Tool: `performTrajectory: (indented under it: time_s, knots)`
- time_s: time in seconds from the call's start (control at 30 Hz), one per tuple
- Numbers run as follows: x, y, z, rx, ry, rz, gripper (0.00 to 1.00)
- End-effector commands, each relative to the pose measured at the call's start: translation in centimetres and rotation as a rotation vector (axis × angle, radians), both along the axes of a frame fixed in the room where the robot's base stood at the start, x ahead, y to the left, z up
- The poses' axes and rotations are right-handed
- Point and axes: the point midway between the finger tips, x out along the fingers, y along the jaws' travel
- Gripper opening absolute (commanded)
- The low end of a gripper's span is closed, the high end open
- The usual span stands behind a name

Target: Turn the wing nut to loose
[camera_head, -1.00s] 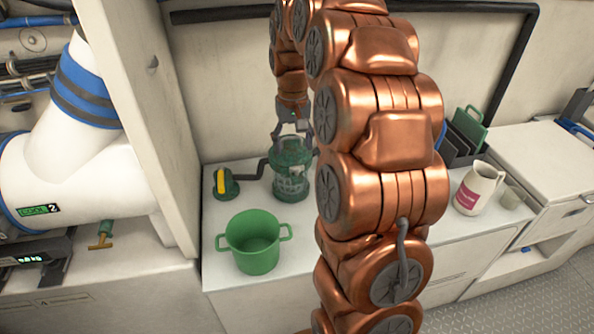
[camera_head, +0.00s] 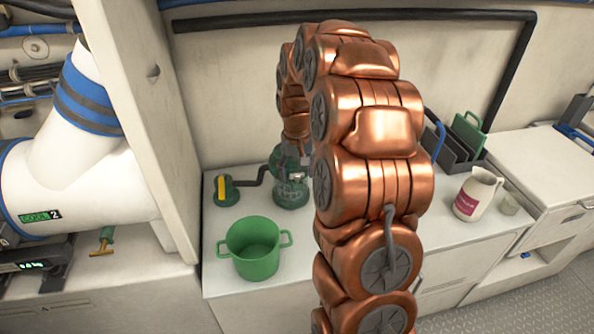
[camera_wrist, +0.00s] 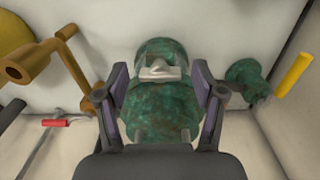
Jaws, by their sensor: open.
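A green mottled canister (camera_head: 291,194) stands on the white counter behind the green pot, joined by a dark hose to a green fitting with a yellow handle (camera_head: 222,189). My gripper (camera_head: 291,155) is at the canister's top and covers much of it. In the wrist view, a grey metal piece (camera_wrist: 160,70), seemingly the wing nut, sits on the canister (camera_wrist: 155,108) between my open fingers (camera_wrist: 160,80). I see gaps on both sides of it; contact is not visible. The yellow handle also shows at the right in the wrist view (camera_wrist: 294,75).
A green pot (camera_head: 252,250) stands at the counter's front left. A white jug (camera_head: 477,193), a glass (camera_head: 509,204) and a dark rack (camera_head: 457,148) are at the right. The wrist view shows a brass crank (camera_wrist: 65,62) and a red-headed tool (camera_wrist: 55,122) at left.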

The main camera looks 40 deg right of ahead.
Motion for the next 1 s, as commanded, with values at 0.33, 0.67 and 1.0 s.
performTrajectory:
  time_s: [0.33, 0.67, 1.0]
  knots:
    - [0.01, -0.02, -0.02, 0.000, 0.000, 0.000, 0.55]
    - [0.01, 0.00, -0.01, 0.000, 0.000, 0.000, 0.21]
    - [0.06, 0.02, -0.16, 0.000, -0.001, 0.072, 0.09]
